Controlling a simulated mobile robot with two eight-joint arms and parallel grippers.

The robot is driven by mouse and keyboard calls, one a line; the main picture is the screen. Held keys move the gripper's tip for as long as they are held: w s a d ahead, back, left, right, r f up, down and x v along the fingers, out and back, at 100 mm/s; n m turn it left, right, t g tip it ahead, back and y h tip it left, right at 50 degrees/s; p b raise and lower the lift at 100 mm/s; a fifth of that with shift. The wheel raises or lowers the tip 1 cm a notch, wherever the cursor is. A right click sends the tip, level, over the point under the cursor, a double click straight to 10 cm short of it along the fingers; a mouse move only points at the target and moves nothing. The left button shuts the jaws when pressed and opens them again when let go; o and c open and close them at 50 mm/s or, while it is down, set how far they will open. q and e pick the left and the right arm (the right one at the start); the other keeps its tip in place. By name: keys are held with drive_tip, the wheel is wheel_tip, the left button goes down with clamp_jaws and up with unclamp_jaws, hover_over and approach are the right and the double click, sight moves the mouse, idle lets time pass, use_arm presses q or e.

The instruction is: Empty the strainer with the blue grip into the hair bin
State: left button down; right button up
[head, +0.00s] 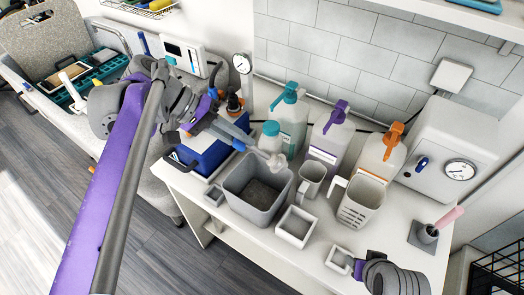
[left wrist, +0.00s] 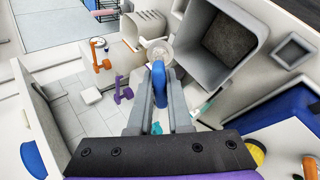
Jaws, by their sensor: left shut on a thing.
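My left gripper (head: 240,137) is shut on the blue grip (left wrist: 159,88) of the strainer; the grip lies between the fingers in the left wrist view. The strainer's small pale round bowl (head: 277,162) is at the far end, by the back right rim of the bin. The bowl also shows in the left wrist view (left wrist: 160,52), beside the bin wall. Its contents cannot be made out. The hair bin (head: 238,202) is a grey, open square bin with a dark brown layer inside. My right gripper (head: 360,268) is partly in view at the lower right; its jaws are unclear.
Pump bottles with teal (head: 290,115), purple (head: 332,135) and orange (head: 382,158) tops stand behind the bin. A grey mug (head: 311,180), slotted container (head: 358,205) and small square trays (head: 296,227) crowd its right. A blue box (head: 205,152) is at left.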

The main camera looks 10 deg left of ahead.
use_arm(q)
drive_tip(key=shift+w, duration=0.15)
use_arm(e)
drive_tip(key=shift+w, duration=0.1)
idle(0.4)
use_arm(q)
drive_tip(key=shift+a+f+h+b, duration=0.25)
drive_tip(key=shift+f+h+b, duration=0.05)
drive_tip(key=shift+f+b, duration=0.15)
use_arm(e)
drive_tip(key=shift+s+f, duration=0.2)
drive_tip(key=shift+f, duration=0.35)
use_arm(q)
drive_tip(key=shift+a+f, duration=0.15)
use_arm(e)
drive_tip(key=shift+f, duration=0.3)
use_arm(q)
drive_tip(key=shift+s+a+h+b, duration=0.3)
drive_tip(key=shift+h+b, duration=0.2)
drive_tip(key=shift+h, duration=0.1)
use_arm(e)
drive_tip(key=shift+s+f, duration=0.25)
drive_tip(key=shift+f, duration=0.05)
use_arm(q)
drive_tip(key=shift+w, duration=0.1)
drive_tip(key=shift+d, duration=0.1)
use_arm(e)
drive_tip(key=shift+w, duration=0.1)
